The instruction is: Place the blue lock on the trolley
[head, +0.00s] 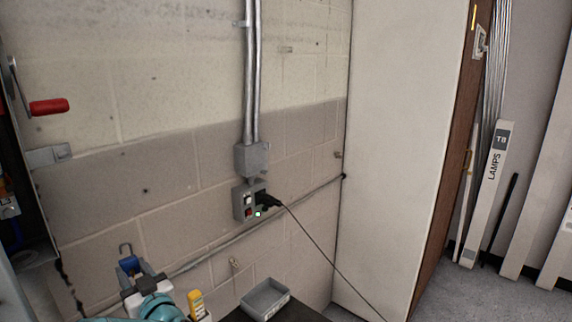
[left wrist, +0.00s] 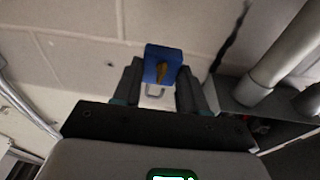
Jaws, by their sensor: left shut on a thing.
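The blue lock (head: 128,265) is at the lower left of the head view, in front of the block wall, with a thin grey shackle above its body. My left gripper (head: 134,275) is shut on it and holds it up. In the left wrist view the blue lock (left wrist: 155,60) sits between the fingers of the left gripper (left wrist: 158,86), with a brass-coloured piece on its face. A dark top (head: 236,315) at the bottom edge of the head view may be the trolley; most of it is out of frame. My right gripper is not in view.
A grey tray (head: 265,298) stands on the dark top, and a yellow device (head: 196,303) is near my left gripper. A socket box (head: 244,203) with a plugged-in black cable is on the wall. A tall pale cabinet (head: 402,130) stands to the right.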

